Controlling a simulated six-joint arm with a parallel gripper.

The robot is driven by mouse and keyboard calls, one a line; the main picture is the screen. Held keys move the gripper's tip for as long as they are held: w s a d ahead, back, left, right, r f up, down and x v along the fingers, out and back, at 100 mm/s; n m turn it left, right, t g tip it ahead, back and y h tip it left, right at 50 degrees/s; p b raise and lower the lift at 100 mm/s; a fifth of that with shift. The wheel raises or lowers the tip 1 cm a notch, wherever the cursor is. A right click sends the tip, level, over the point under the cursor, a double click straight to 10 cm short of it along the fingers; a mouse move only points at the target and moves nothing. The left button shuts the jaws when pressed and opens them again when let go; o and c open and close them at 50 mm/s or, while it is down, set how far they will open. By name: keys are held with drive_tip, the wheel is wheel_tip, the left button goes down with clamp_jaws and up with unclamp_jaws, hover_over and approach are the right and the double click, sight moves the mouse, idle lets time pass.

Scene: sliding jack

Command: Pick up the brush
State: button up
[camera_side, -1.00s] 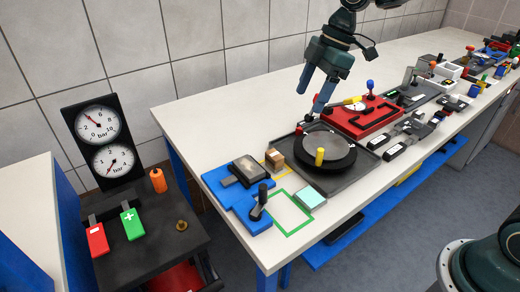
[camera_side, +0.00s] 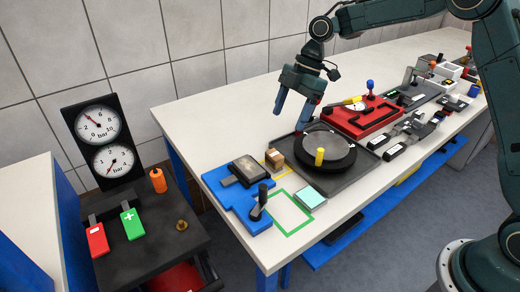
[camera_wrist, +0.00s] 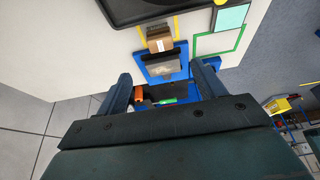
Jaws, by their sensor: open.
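No brush can be told for certain. A small brown block (camera_side: 275,158), which may be the brush, stands at the yellow outline on the table, left of the round dark turntable. This brown block shows in the wrist view (camera_wrist: 159,40) at the upper middle, beyond my fingertips. My gripper (camera_side: 291,112) is open and empty, above the back of the table, behind the turntable. In the wrist view my gripper's two fingers (camera_wrist: 163,75) are spread apart with nothing held between them.
A blue fixture (camera_side: 223,202) with a dark box and black lever stands at the table's left end. A teal block (camera_side: 310,198) lies beside the green outline (camera_side: 291,233). The turntable (camera_side: 325,152) and red maze board (camera_side: 365,118) stand right. Bare tabletop (camera_side: 215,120) lies behind.

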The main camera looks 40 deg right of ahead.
sight(275, 154)
drive_tip(key=shift+x, duration=3.5)
drive_tip(key=shift+f, duration=0.15)
drive_tip(key=shift+x, duration=2.5)
drive_tip(key=shift+s, duration=0.1)
drive_tip(key=c, duration=1.1)
